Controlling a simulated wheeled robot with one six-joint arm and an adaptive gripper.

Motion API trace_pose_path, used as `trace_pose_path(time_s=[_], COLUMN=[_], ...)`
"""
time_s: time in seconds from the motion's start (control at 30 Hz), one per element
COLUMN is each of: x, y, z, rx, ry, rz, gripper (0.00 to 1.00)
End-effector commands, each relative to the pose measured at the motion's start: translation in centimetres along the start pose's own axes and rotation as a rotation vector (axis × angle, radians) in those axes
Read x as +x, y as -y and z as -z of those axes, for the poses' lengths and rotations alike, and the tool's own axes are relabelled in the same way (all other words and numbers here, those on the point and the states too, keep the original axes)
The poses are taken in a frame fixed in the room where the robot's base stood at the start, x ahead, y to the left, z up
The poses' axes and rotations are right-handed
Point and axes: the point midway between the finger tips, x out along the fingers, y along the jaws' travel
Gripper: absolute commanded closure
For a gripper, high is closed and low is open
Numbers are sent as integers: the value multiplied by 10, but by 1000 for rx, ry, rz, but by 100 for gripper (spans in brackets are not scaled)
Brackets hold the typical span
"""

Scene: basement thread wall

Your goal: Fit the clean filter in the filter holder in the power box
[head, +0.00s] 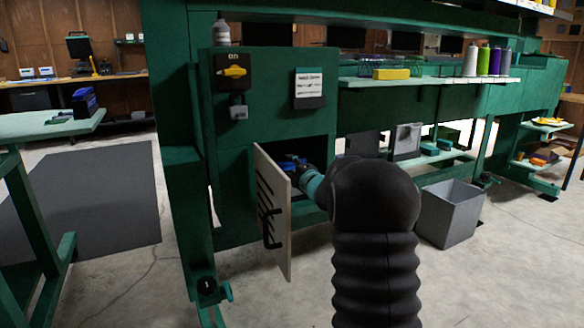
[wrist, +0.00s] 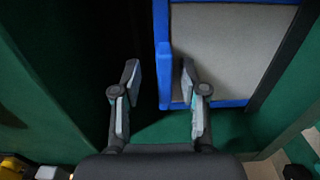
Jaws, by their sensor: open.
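The filter (wrist: 235,50), a pale grey panel in a blue frame, stands inside the green power box (head: 264,125). In the wrist view my gripper (wrist: 158,76) is open, with a thick blue frame edge between its fingertips. The right fingertip overlaps the frame's left part, and the left fingertip is over a dark gap. I cannot tell whether either finger touches it. In the head view a blue piece (head: 292,161) shows at my gripper in the box's dark opening. The filter holder is not clearly distinguishable; my arm hides part of the opening.
The box's pale door (head: 270,215) with black marks hangs open left of my arm. A yellow switch (head: 234,72) and a paper note (head: 309,88) are above the opening. A grey bin (head: 449,214) stands on the floor at right. Dark blue items lie on the left table (head: 40,126).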

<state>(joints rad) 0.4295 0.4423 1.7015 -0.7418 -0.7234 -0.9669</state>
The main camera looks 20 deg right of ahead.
Motion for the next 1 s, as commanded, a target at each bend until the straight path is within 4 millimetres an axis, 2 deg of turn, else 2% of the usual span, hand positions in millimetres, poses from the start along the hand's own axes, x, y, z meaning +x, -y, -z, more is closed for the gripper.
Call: trace_pose_path(time_s=[0.17, 0.6, 0.8, 1.0], x=[-16, -97, -116, -120], y=[-1, -1, -1, 0], z=[-1, -1, -1, 0], rx=[-1, -1, -1, 1], ry=[2, 2, 1, 0], rz=[0, 0, -1, 0], gripper=[57, 57, 57, 57])
